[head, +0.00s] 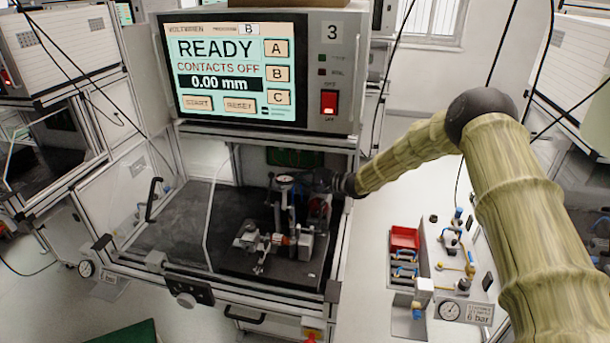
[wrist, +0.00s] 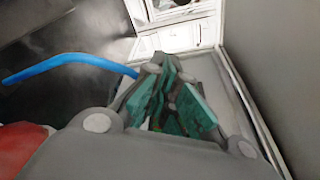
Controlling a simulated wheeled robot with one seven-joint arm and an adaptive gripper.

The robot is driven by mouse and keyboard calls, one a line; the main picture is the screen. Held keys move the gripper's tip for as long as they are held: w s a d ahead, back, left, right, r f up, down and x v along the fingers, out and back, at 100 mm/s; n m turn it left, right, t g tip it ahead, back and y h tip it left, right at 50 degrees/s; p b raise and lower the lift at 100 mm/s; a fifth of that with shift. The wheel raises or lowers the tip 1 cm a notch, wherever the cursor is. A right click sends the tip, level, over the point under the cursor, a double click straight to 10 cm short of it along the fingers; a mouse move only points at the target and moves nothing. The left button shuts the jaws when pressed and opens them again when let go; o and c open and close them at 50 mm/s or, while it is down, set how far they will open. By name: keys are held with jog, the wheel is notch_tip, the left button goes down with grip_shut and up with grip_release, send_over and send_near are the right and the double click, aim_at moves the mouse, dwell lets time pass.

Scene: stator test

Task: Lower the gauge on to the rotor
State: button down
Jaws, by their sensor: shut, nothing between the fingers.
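A small round dial gauge (head: 286,179) with a pale face sits on top of a dark upright stand inside the test cabinet. Below it is a low metal assembly (head: 252,240) with a small orange part; the rotor seems to be among these parts, but I cannot make it out clearly. My gripper (head: 310,182) reaches in from the right, just beside the gauge; whether it touches anything there I cannot tell. In the wrist view the green-padded fingers (wrist: 170,95) are closed together with nothing between them. The gauge face does not show there.
The test unit's screen (head: 237,70) above reads READY, CONTACTS OFF, 0.00 mm. A clear door panel (head: 165,205) stands open at the left. A blue tube (wrist: 70,62) and a red part (wrist: 22,148) lie left of the gripper. A pale cabinet wall (wrist: 275,80) is close on the right.

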aim_at(285, 175)
jog(key=a, duration=0.1)
jog(key=s+a+r+p, duration=0.1)
jog(key=s+a+p, duration=0.1)
jog(key=shift+a+r, duration=0.15)
jog(key=shift+r, duration=0.2)
jog(key=shift+s+a, duration=0.1)
dwell(0.4)
jog(key=shift+s+r+n, duration=0.15)
jog(key=shift+r+n, duration=0.15)
jog(key=shift+n, duration=0.1)
